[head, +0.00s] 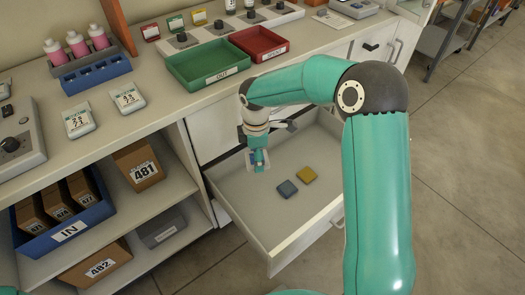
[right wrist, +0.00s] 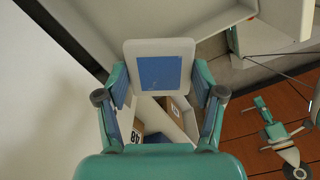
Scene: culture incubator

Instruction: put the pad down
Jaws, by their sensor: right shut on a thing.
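The pad (right wrist: 160,65) is a pale, rounded plate with a blue square on its face. My right gripper (right wrist: 157,95) is shut on it, with one finger on each side in the right wrist view. In the head view my right gripper (head: 258,160) points down inside the open drawer (head: 232,178), near its back left. The pad is small there and partly hidden by the fingers; I cannot tell whether it touches the drawer floor. My left gripper is not in view.
A blue square (head: 287,189) and a yellow square (head: 307,175) lie in the drawer, right of the gripper. The drawer's front left floor is bare. Above are a green tray (head: 208,85) and a red tray (head: 283,50) on the counter. Shelves with boxes (head: 137,165) stand left.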

